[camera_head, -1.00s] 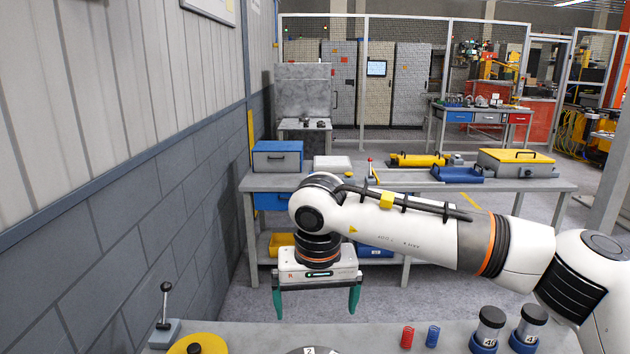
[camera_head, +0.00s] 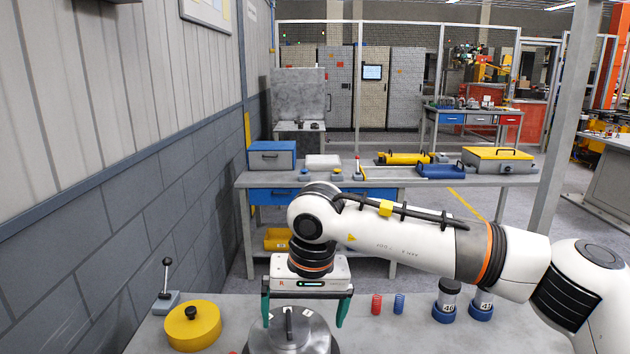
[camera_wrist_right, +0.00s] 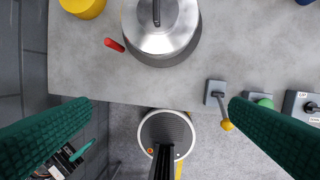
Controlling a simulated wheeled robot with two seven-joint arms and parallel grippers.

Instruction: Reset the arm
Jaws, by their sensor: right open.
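My right gripper (camera_head: 304,320) is open with nothing between its green fingers. In the head view it hangs pointing down over the near table, in front of or above a round metal piece with a dark handle (camera_head: 292,332). In the right wrist view the two fingers (camera_wrist_right: 160,108) are spread wide, and the metal piece (camera_wrist_right: 162,35) lies beyond the fingertips, apart from them. My right arm reaches in from the right, bent at the elbow. My left gripper is not in view.
The near table (camera_head: 240,310) holds a yellow round piece (camera_head: 193,326), a lever (camera_head: 166,285), a red spring (camera_head: 376,304), a blue spring (camera_head: 399,303) and two dark-topped cylinders. A workbench (camera_head: 350,181) stands behind. A wall (camera_head: 110,240) closes the left side.

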